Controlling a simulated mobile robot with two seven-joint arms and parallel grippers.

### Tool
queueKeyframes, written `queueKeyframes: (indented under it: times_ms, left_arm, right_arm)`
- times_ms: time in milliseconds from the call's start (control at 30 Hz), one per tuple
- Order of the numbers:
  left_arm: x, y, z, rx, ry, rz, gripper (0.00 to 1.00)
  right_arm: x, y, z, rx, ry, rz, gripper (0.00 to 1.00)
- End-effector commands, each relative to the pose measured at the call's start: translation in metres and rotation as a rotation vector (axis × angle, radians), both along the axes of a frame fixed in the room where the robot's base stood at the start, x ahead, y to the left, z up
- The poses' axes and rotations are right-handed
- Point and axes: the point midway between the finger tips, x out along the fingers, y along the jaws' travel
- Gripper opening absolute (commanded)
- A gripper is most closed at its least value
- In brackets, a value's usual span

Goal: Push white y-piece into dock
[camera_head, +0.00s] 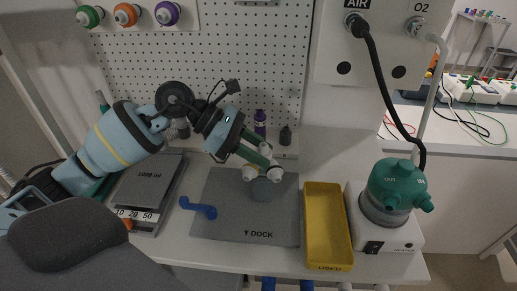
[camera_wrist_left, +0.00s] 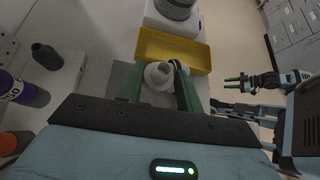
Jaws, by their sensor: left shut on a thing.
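The white y-piece (camera_head: 275,174) is between the fingertips of my left gripper (camera_head: 262,165), its two white ends showing to either side. A grey round post (camera_head: 262,189) is directly below it on the grey mat marked DOCK (camera_head: 222,224). I cannot tell whether the y-piece touches the post or sits in it. In the left wrist view the y-piece (camera_wrist_left: 158,76) shows as a white ring between the green fingers of the left gripper (camera_wrist_left: 160,88). My right gripper (camera_wrist_left: 232,84) is far off at the right of that view, its fingers apart and empty.
A yellow USED tray (camera_head: 346,259) is right of the mat, beside the heater with its green-topped chamber (camera_head: 389,183). A blue elbow (camera_head: 200,208) lies at the mat's left. Purple (camera_head: 260,123) and dark (camera_head: 285,137) bottles stand behind.

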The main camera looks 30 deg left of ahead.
Motion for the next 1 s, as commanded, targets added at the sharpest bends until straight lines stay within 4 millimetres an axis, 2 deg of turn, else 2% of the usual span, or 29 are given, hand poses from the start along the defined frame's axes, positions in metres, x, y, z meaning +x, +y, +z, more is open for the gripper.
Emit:
queueKeyframes:
  times_ms: [467, 500, 667, 1000]
  left_arm:
    - [0.0001, 0.0003, -0.002, 0.002, 0.003, 0.001, 0.0]
    - [0.0, 0.0003, -0.0021, 0.002, 0.003, 0.001, 0.38]
    - [0.0, 0.0002, -0.0016, 0.002, 0.003, 0.001, 0.59]
    - [0.0, 0.0001, -0.0009, 0.001, 0.001, 0.0, 0.61]
  right_arm:
    - [-0.0022, 0.0, -0.0004, 0.0, 0.004, 0.001, 0.32]
    - [-0.0022, 0.0, -0.0004, -0.001, 0.004, 0.0, 0.32]
    - [-0.0021, 0.0, -0.0004, -0.001, 0.004, 0.0, 0.32]
    - [-0.0018, -0.0001, -0.0002, -0.001, 0.003, 0.0, 0.32]
